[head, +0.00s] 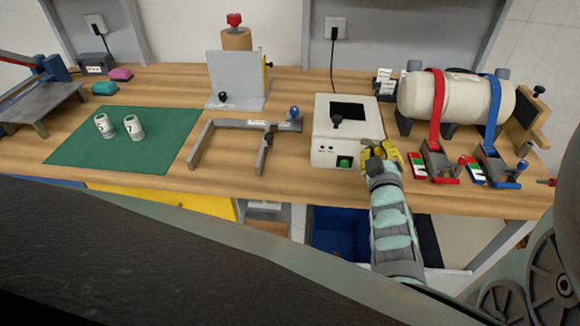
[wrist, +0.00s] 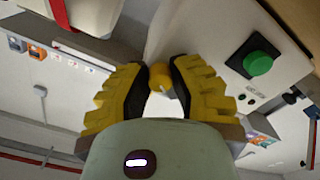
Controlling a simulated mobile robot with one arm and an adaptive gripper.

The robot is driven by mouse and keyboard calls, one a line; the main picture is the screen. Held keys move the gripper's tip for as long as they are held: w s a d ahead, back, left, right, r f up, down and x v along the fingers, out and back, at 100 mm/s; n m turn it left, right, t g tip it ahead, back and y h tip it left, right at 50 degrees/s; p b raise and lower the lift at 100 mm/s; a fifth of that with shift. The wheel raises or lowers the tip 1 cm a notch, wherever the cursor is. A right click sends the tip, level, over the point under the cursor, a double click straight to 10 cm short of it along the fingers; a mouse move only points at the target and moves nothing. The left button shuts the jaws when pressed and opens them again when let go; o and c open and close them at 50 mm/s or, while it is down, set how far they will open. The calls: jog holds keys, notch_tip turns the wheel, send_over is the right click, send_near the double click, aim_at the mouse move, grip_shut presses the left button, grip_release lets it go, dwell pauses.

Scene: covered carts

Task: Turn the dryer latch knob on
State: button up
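A white box-shaped machine (head: 325,137) with a dark window on top stands on the bench, right of centre in the head view. It looks like the dryer. The button also shows large in the wrist view (wrist: 258,63). My gripper (head: 381,155) is at the machine's front right corner. In the wrist view its yellow fingers (wrist: 160,75) stand slightly apart with a small yellow knob-like piece (wrist: 161,84) between their tips. I cannot tell if they press on it.
A cream tank (head: 450,97) with red and blue straps stands close to the right, with ratchet buckles (head: 440,163) in front. A grey U-shaped frame (head: 203,142) lies to the left. A green mat (head: 75,150) with two white cans is further left. A power cord hangs behind the machine.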

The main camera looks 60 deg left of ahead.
jog(key=o, duration=0.5)
jog(key=v, duration=1.2)
dwell(0.5)
